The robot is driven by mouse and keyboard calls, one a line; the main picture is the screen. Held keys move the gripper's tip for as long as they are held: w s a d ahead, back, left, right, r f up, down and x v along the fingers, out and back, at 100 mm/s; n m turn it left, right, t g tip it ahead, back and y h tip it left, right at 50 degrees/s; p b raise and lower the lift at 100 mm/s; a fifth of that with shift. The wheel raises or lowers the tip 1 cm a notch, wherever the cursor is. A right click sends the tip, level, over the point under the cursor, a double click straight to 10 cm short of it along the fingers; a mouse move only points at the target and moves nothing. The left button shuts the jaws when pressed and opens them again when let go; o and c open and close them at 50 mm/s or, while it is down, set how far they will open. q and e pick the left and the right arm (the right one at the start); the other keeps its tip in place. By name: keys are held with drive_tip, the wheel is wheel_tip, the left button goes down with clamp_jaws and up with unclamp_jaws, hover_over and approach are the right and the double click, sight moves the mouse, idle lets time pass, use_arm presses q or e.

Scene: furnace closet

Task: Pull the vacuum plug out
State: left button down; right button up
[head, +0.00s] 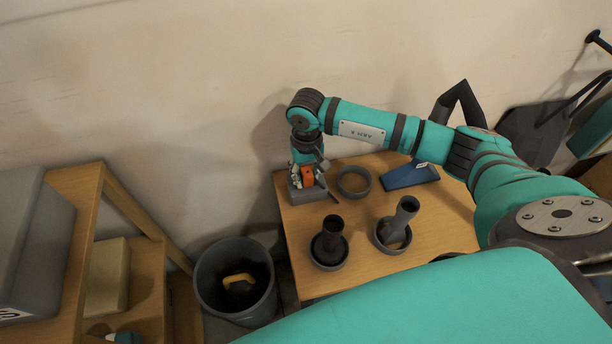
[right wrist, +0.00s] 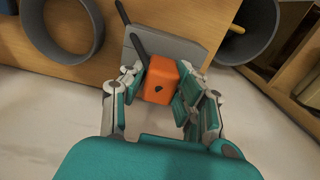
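The orange plug (head: 307,176) sits at a grey block (head: 306,194) on the left end of the wooden table. In the right wrist view the orange plug (right wrist: 161,80) is between the fingers of my right gripper (right wrist: 160,88), in front of the grey block (right wrist: 185,43). The fingers look closed against its two sides, though the contact is partly hidden. In the head view my right gripper (head: 304,172) points down over the block from above. Whether the plug is still seated in the block cannot be told. My left gripper is not in view.
On the table (head: 450,215) are a grey ring (head: 354,182), a blue wedge-like piece (head: 408,176) and two dark tube fittings (head: 331,240) (head: 402,222). A grey bin (head: 222,310) stands left of the table. A wooden shelf (head: 80,190) is at far left.

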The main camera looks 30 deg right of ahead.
sight(307, 172)
clamp_jaws()
drive_tip(key=shift+w+r, duration=0.1)
drive_tip(key=shift+r, duration=0.05)
drive_tip(key=shift+r+p, duration=0.6)
drive_tip(key=shift+r, duration=0.65)
drive_tip(key=shift+r+p, duration=1.2)
drive_tip(key=shift+r, duration=1.3)
